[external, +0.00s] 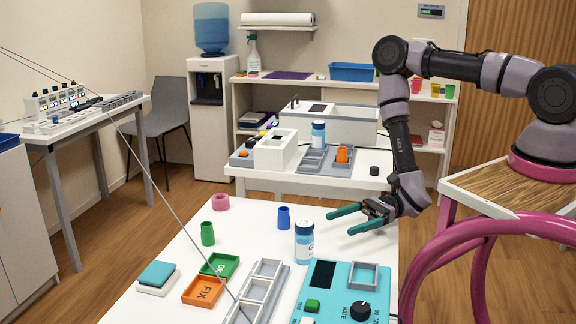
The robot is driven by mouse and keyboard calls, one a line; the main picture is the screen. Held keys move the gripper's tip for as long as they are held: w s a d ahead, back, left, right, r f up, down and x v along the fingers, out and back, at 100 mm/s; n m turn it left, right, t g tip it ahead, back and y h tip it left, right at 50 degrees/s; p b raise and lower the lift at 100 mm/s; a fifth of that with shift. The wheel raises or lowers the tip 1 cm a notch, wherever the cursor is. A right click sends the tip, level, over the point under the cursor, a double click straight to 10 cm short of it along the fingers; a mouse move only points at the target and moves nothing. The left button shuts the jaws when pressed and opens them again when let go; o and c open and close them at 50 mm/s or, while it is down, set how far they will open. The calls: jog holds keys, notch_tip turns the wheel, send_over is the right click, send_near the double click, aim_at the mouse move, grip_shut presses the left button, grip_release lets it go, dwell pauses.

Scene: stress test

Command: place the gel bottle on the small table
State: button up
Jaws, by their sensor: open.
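A light blue bottle with a white label and a pale cap (304,244) stands upright on the white front table (255,215). A similar blue bottle (318,134) stands on the smaller white table (368,186) behind it. I cannot read the labels, so I cannot tell which one is the gel bottle. My gripper (340,222), with green fingers, is open and empty above the right part of the front table. Its fingers point left, to the right of the front bottle and apart from it.
The back table holds a white box (275,152), grey tray, orange cup (342,154) and black knob.

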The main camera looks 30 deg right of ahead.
aim_at(304, 238)
dwell(0.4)
jog(key=shift+a+r+h, duration=0.5)
jog(key=shift+r+h, duration=0.05)
jog(key=shift+h, duration=0.05)
jog(key=shift+a+r+h, duration=0.4)
jog(key=shift+r+h, duration=0.3)
jog(key=shift+h, duration=0.3)
jog(key=x, duration=1)
jog(key=shift+a+f, duration=0.1)
jog(key=shift+a, duration=0.3)
grip_shut()
